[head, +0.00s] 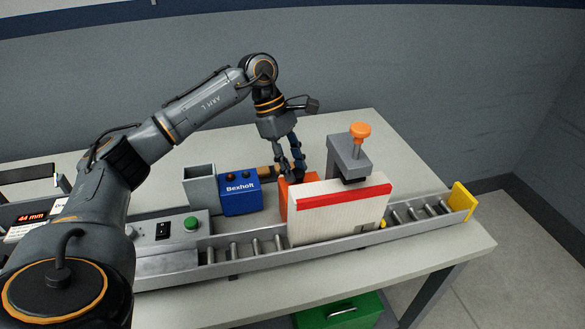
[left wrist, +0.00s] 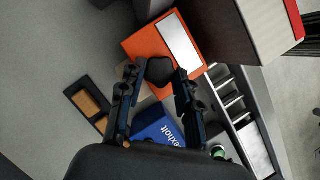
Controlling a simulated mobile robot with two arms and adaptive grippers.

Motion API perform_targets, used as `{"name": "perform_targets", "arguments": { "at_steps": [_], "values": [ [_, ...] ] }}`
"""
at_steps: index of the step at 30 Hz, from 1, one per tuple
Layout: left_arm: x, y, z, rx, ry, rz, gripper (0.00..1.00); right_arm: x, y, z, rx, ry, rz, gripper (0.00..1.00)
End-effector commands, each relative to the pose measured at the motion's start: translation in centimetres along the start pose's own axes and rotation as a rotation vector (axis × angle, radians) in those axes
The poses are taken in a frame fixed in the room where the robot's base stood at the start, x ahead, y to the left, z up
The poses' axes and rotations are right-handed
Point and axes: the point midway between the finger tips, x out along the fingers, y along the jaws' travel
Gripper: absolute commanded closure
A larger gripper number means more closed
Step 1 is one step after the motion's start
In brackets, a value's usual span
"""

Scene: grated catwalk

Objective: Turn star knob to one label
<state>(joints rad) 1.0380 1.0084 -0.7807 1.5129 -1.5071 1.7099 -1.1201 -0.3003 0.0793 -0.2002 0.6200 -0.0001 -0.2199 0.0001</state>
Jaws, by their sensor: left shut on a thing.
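An orange box (left wrist: 151,43) with a blank-looking white label (left wrist: 181,39) stands on the table, partly behind the cream block in the head view (head: 283,198). A dark, many-sided knob (left wrist: 160,70) shows against the orange box in the left wrist view. My left gripper (head: 292,174) reaches down beside the box, and its two fingers (left wrist: 159,77) are closed on the knob from both sides. The fingers hide the knob in the head view, and I cannot read any marks around it. My right gripper is out of view.
A cream block with a red top edge (head: 340,210) sits on the roller conveyor (head: 425,223) in front. A grey bracket with an orange knob (head: 360,131) stands close right. A blue Bexholt box (head: 240,195) and grey bin (head: 200,187) stand left. The table's back is clear.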

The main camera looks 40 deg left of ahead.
Motion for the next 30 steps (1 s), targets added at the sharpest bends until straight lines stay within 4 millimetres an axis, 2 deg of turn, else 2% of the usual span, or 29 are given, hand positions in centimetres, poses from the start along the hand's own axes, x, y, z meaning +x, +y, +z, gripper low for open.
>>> {"name": "perform_targets", "arguments": {
  "at_steps": [18, 30],
  "values": [
    [0.2, 0.6, 0.1, 0.5, 0.002, -0.208, 0.98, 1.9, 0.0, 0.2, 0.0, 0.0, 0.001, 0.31],
    [0.2, 0.7, 0.2, 0.654, 0.002, -0.272, 0.98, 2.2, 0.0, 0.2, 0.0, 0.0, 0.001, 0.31]
  ]
}}
